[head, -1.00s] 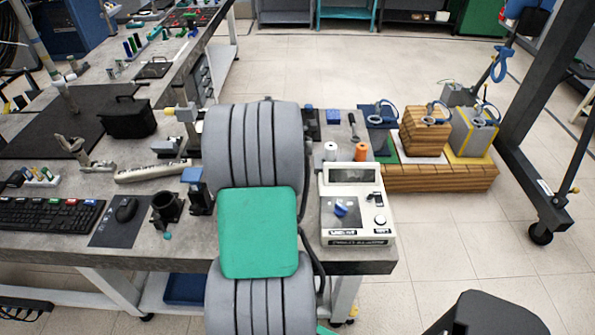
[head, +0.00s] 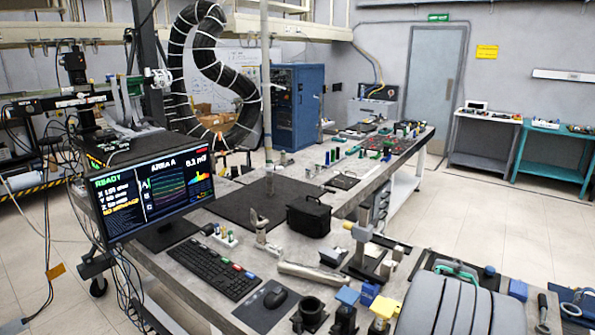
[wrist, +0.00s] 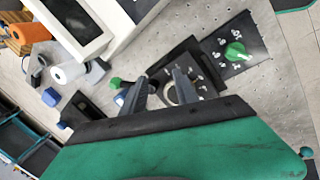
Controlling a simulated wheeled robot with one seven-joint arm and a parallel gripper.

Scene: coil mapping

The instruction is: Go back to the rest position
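My gripper (wrist: 160,82) shows in the wrist view. Its two dark grey fingers stand apart, with nothing visibly held between them. Below and beyond them in that view are a dark plate with a round ring (wrist: 180,92) and a dark panel with a green knob (wrist: 235,51). I cannot tell whether the fingers touch anything. In the head view, my grey ribbed arm link shows at the lower right edge; the gripper itself cannot be made out there.
The long workbench (head: 215,253) holds a monitor (head: 158,190), a keyboard (head: 213,270), a mouse (head: 275,297) and a black bag (head: 308,216). Open floor (head: 480,230) is on the right.

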